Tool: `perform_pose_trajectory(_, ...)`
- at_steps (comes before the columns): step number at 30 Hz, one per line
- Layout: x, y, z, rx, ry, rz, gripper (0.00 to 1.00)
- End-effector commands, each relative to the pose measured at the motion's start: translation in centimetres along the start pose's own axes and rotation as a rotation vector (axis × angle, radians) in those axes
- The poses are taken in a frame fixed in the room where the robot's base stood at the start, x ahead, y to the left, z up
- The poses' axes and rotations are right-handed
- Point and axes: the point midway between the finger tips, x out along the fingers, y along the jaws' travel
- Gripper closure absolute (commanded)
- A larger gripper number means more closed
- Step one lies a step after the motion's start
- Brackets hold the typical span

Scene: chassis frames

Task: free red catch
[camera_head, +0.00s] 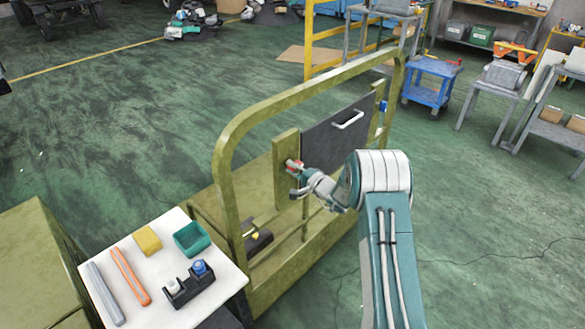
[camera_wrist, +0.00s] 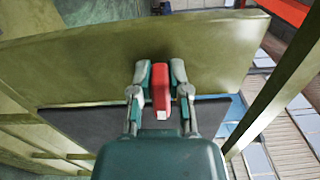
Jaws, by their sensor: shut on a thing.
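The red catch (camera_wrist: 160,90) shows in the wrist view between the two fingers of my gripper (camera_wrist: 160,82). It is a small red block with a pale end, against the olive post (camera_wrist: 220,50). My gripper is shut on it. In the head view the red catch (camera_head: 298,163) is a small red spot at the olive post, mostly hidden by my gripper (camera_head: 294,178). A dark panel (camera_head: 335,135) with a white handle (camera_head: 348,119) sits beside the post inside the olive frame. Whether the catch is turned or loose from the post I cannot tell.
The olive tube frame (camera_head: 222,165) arches around the panel. A white table (camera_head: 140,262) at lower left holds a teal bin, a yellow block, rods and a black holder. A blue cart (camera_head: 430,85) and grey stands are at the back right. Green floor is open on the right.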

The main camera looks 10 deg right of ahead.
Motion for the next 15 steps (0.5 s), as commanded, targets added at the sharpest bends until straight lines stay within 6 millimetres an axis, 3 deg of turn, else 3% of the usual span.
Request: perform_pose_trajectory(15, 0.0, 0.68, 0.28, -0.064, -0.005, 0.01, 1.0)
